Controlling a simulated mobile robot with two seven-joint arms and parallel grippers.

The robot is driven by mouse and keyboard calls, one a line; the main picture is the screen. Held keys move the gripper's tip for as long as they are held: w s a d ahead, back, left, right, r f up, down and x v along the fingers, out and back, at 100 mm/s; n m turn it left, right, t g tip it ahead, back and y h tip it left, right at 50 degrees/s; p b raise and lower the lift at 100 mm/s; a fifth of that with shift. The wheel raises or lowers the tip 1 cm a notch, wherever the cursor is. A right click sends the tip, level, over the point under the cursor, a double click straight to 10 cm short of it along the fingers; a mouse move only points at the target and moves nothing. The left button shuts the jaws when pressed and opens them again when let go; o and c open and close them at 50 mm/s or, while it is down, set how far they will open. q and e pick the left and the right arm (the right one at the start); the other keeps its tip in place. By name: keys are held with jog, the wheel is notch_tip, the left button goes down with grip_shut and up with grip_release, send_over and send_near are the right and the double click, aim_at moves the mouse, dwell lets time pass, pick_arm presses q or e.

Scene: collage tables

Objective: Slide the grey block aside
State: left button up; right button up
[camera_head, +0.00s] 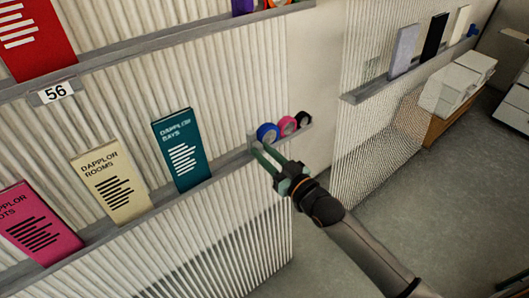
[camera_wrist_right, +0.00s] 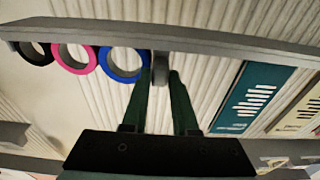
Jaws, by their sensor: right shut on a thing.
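The grey block (camera_head: 252,138) stands on the lower ledge, between the blue roll and the teal book, partly hidden by my fingers. In the right wrist view the grey block (camera_wrist_right: 160,68) shows between the green fingers. My right gripper (camera_head: 260,152) reaches the ledge from the front. It is shut on the grey block, and its fingertips also show in the right wrist view (camera_wrist_right: 162,78). My left gripper is in neither view.
A blue roll (camera_head: 267,132), a pink roll (camera_head: 288,125) and a black roll (camera_head: 304,118) stand close by on the ledge (camera_head: 228,165). A teal book (camera_head: 180,150) leans on the other side, with a cream book (camera_head: 112,182) and a pink book (camera_head: 38,222) beyond.

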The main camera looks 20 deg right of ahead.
grip_shut()
dwell(0.9)
